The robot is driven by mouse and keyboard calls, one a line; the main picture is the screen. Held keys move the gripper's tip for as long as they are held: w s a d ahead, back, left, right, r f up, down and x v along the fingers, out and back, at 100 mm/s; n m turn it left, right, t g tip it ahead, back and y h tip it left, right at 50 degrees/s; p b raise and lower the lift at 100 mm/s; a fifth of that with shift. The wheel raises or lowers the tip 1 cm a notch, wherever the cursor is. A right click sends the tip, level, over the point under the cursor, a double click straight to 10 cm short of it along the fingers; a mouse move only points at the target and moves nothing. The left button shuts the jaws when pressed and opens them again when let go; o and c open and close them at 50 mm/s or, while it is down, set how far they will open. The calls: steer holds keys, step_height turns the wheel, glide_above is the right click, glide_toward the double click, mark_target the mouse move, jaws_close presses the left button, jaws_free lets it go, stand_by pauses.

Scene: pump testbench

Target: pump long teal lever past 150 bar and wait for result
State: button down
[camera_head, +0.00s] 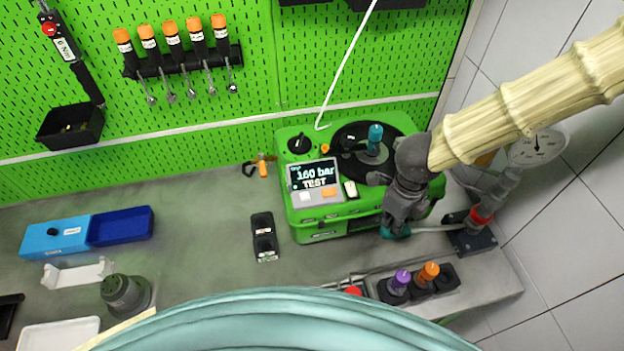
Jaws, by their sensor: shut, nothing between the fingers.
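The green test device (318,225) stands on the bench, and its screen (317,176) reads 160 bar and TEST. The hand pump (473,238) stands to its right, with a round gauge (538,147) above it. The pump's long lever (435,228) reaches left to a teal end, mostly hidden under my gripper. My gripper (396,226) is shut and empty, pointing down at the lever's teal end beside the device. I cannot tell whether it touches the lever. A separate teal knob (375,138) stands on the device's round black top.
A holder with purple (401,279) and orange (429,271) pieces stands near the bench's front edge. A black holder (264,237) lies left of the device. Blue boxes (121,226) stand further left. A pegboard (180,110) with screwdrivers backs the bench.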

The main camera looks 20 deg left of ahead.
steer(key=shift+r, duration=2.95)
steer(key=shift+a, duration=0.1)
